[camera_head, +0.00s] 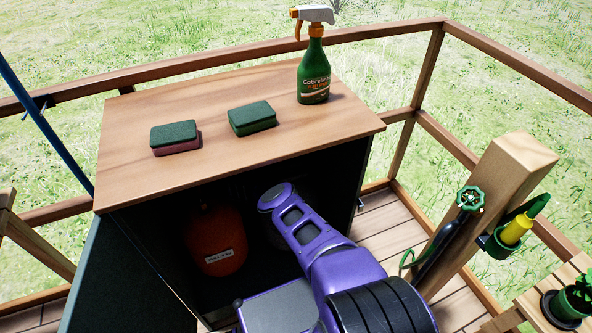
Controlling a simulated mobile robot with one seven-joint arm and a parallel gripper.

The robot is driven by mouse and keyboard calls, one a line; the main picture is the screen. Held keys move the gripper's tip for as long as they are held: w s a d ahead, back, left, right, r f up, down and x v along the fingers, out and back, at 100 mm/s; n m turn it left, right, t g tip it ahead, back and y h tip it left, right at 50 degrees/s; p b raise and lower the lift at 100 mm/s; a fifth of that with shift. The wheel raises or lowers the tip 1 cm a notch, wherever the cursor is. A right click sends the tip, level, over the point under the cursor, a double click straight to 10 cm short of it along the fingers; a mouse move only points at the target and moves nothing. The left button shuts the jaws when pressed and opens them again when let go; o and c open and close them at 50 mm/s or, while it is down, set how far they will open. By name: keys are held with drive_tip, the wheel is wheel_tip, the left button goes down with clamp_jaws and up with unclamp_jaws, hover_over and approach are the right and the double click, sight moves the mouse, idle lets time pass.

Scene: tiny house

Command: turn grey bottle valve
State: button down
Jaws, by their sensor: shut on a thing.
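The grey bottle (266,234) stands inside the dark cabinet (365,165), mostly hidden behind my purple arm. Only a dark, rounded part of its side shows, left of the arm. Its valve is hidden. My arm reaches into the cabinet opening from the lower right, and its rounded end is over the top of the grey bottle. My gripper's fingers are hidden behind this end, so their contact with the valve cannot be seen.
An orange bottle (215,240) stands left of the grey one. The cabinet's open door (130,270) is at left. Two sponges (175,136) (252,117) and a green spray bottle (314,75) are on top. A post (505,190) with a green tap (471,199) stands right.

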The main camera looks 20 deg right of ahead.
drive_tip(key=shift+s+g, duration=0.1)
drive_tip(key=shift+g, duration=0.2)
idle(0.4)
drive_tip(key=shift+c, duration=1.7)
unclamp_jaws()
drive_tip(key=shift+t, duration=0.6)
